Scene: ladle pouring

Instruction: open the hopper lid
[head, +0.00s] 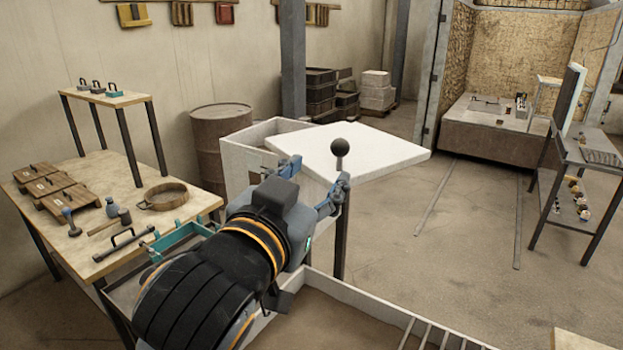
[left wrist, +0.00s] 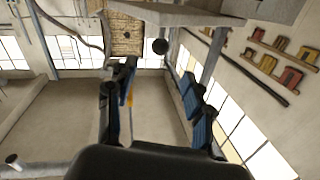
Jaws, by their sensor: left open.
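The hopper (head: 245,170) is a pale box left of centre in the head view. Its white lid (head: 375,150) is a flat slab that reaches out to the right past the box, and part of the box's opening shows at its left. A dark round knob (head: 340,147) on a short stem shows in front of the lid. In the left wrist view, the knob (left wrist: 160,46) appears just beyond the fingertips, between them. My left gripper (head: 313,182) is open, with blue-padded fingers and nothing between them that I can see. My arm hides the hopper's lower front. My right gripper is out of view.
A wooden table (head: 100,220) with boxes, a round sieve (head: 166,196) and tools stands at the left. A rusty barrel (head: 221,140) stands behind the hopper. A shallow tray (head: 350,295) with bars lies in front. Open floor lies to the right.

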